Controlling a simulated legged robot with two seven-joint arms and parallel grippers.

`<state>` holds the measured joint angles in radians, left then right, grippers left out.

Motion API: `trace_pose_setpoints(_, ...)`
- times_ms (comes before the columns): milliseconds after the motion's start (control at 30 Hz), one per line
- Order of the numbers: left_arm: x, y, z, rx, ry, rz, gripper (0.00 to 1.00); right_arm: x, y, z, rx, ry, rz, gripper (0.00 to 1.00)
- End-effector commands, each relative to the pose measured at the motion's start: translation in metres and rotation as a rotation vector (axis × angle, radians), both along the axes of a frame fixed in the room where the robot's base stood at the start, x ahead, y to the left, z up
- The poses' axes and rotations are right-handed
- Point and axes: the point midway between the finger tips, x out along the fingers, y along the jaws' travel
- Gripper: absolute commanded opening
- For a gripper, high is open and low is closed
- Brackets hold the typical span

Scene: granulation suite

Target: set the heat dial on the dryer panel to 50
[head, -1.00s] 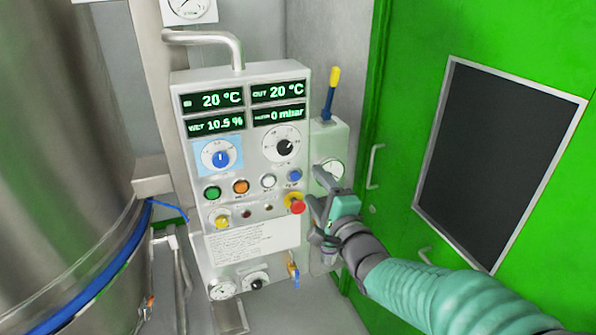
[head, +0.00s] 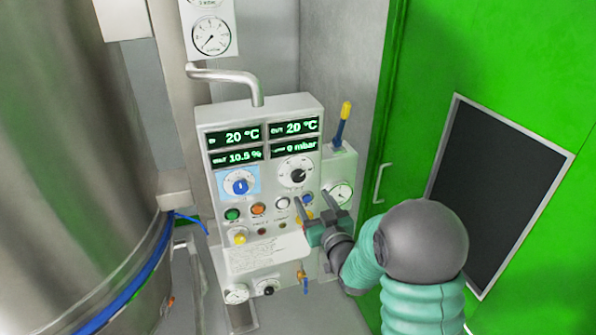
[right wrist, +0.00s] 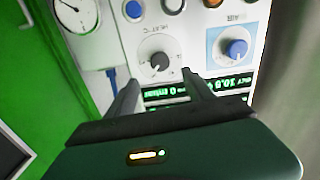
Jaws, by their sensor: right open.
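The dryer panel (head: 213,118) is a pale box with four green-lit displays. The heat dial (head: 297,171) is a white scale with a black knob, at the panel's right under the displays. The right wrist view shows it (right wrist: 158,58) upside down, its knob lined up between my fingertips; its numbers are too small to read. My right gripper (head: 312,197) is open and empty, just below the dial in the head view, apart from it as far as I can tell. It hides the red button. My left gripper is not in view.
A blue knob (head: 240,187) on a blue plate is left of the heat dial. Several push buttons, including a green one (head: 232,214), lie below. A gauge box (head: 341,166) with a yellow-tipped lever stands right. A steel vessel (head: 70,150) fills the left; a green door (head: 412,120) is right.

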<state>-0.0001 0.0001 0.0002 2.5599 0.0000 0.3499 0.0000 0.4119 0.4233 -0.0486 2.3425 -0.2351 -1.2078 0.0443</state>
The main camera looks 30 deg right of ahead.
Motion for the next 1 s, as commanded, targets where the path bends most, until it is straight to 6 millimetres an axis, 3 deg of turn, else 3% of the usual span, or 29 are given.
trace_pose_setpoints(200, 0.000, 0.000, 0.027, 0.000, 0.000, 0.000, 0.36, 0.056, -0.013, 0.005, 0.002, -0.001, 0.001, 0.61)
trace_pose_setpoints(400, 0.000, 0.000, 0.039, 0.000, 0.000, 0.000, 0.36, 0.091, -0.021, 0.003, 0.002, -0.002, 0.002, 0.61)
trace_pose_setpoints(767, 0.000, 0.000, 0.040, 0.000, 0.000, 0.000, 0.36, 0.100, -0.024, 0.000, 0.002, -0.001, 0.001, 0.61)
trace_pose_setpoints(1000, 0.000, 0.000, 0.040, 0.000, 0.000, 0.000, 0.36, 0.100, -0.024, 0.000, 0.002, -0.001, 0.001, 0.31)
